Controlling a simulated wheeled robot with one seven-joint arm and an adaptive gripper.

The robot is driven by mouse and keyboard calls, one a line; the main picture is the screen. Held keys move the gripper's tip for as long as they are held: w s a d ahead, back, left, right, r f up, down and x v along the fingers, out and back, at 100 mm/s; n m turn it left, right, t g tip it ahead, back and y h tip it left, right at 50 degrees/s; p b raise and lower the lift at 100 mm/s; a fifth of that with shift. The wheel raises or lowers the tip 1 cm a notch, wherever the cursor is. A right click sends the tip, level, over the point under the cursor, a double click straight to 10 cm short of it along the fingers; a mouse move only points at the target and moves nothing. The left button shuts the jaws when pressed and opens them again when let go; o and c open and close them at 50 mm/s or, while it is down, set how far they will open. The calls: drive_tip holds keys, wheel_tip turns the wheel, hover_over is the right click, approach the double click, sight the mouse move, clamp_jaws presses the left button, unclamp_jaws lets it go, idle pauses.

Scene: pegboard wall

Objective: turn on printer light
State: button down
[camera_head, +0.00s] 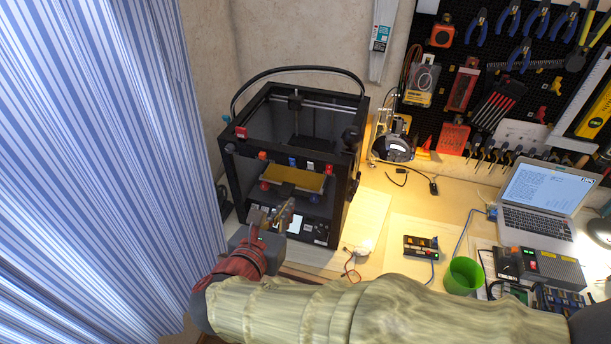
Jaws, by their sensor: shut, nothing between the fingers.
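The printer (345,190) is a black box-framed 3D printer standing on the table at the left, with a yellow-topped bed (297,178) inside. A control panel (313,230) with light and dark parts runs along its lower front. My gripper (289,204) is shut and empty, in front of the printer's lower front and just left of the panel. It hides part of the lower front. I cannot tell whether it touches the printer. I cannot make out a lit printer light.
A striped curtain (90,150) hangs close on the left. A green cup (463,275), a small device (421,247) and a laptop (541,199) are on the table to the right. A pegboard (475,50) with tools hangs behind. My arm crosses the front.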

drive_tip(key=b, duration=0.3)
approach(310, 168)
drive_tip(key=w+d+f, duration=0.1)
drive_tip(key=w+f, duration=0.2)
drive_tip(key=w, duration=0.1)
drive_tip(key=shift+w+d+r, duration=0.2)
drive_tip(key=shift+w+r, duration=0.05)
drive_tip(key=shift+w, duration=0.25)
drive_tip(key=shift+r, duration=0.1)
